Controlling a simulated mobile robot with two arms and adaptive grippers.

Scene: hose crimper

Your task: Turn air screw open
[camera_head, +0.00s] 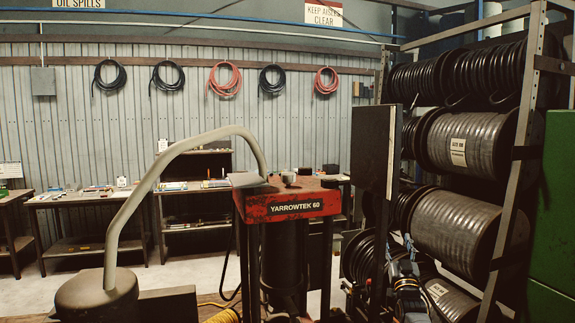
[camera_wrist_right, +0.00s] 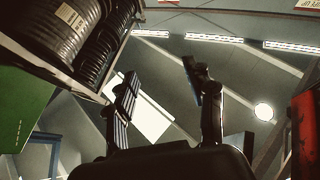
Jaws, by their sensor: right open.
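The red hose crimper (camera_head: 292,204), labelled YARROWTEK 60, stands upright in the middle of the head view. A small grey round fitting (camera_head: 289,177) sits on its top plate; I cannot tell whether it is the air screw. My right gripper (camera_head: 402,250) is low and to the right of the crimper, apart from it and pointing up. In the right wrist view its two fingers (camera_wrist_right: 158,85) are spread with nothing between them. A red edge (camera_wrist_right: 305,135), likely the crimper, shows at the right of that view. My left gripper is not in view.
A beige bent tube (camera_head: 187,150) rises from a dark round body (camera_head: 97,297) at the front left and arches towards the crimper top. A dark upright panel (camera_head: 372,150) and a rack of hose reels (camera_head: 465,140) stand close on the right. Benches (camera_head: 90,200) line the back wall.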

